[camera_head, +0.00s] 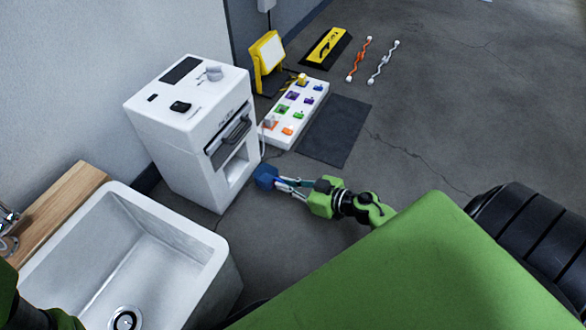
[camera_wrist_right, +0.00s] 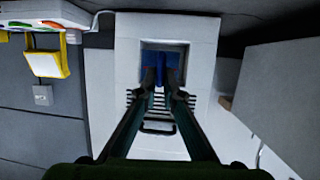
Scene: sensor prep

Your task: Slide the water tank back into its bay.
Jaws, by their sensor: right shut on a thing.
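My right gripper (camera_head: 282,181) is shut on a blue block, the water tank (camera_head: 265,176), low in front of the white machine (camera_head: 174,130). The machine's open bay (camera_head: 238,168) is a recess low in its front, beneath a dark slatted part. In the right wrist view the machine looks upside down, and the blue tank (camera_wrist_right: 160,66) lines up with the bay opening (camera_wrist_right: 178,47), between the fingertips of my right gripper (camera_wrist_right: 160,90). I cannot tell whether the tank touches the bay's edge. My left gripper is out of view; only a bit of green arm shows at the lower left.
A white sink (camera_head: 200,238) with a wooden counter (camera_head: 68,205) stands left of the machine. A white board with coloured blocks (camera_head: 283,133), a yellow lamp (camera_head: 267,52) and a dark mat (camera_head: 338,130) lie beyond.

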